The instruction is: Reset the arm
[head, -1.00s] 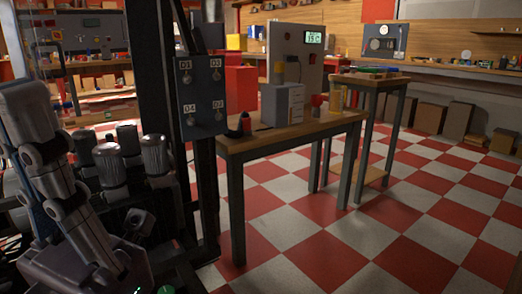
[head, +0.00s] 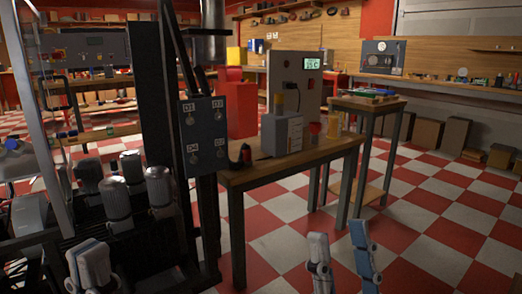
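My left gripper (head: 88,262) shows low at the left edge of the head view, pale grey, in front of the dark frame with the grey cylinders. It is seen partly and its finger gap is unclear. My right gripper (head: 340,238) rises from the bottom edge, right of centre, over the checkered floor. Its two fingers, one pale grey and one bluish, stand upright and clearly apart with nothing between them. Neither gripper visibly touches anything.
A wooden table (head: 235,180) with a grey box (head: 282,134) stands in the middle. A dark panel labelled D1 to D4 (head: 204,140) hangs on a black post beside several grey cylinders (head: 118,198). A taller stand (head: 372,104) is behind. The checkered floor (head: 430,225) at right is free.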

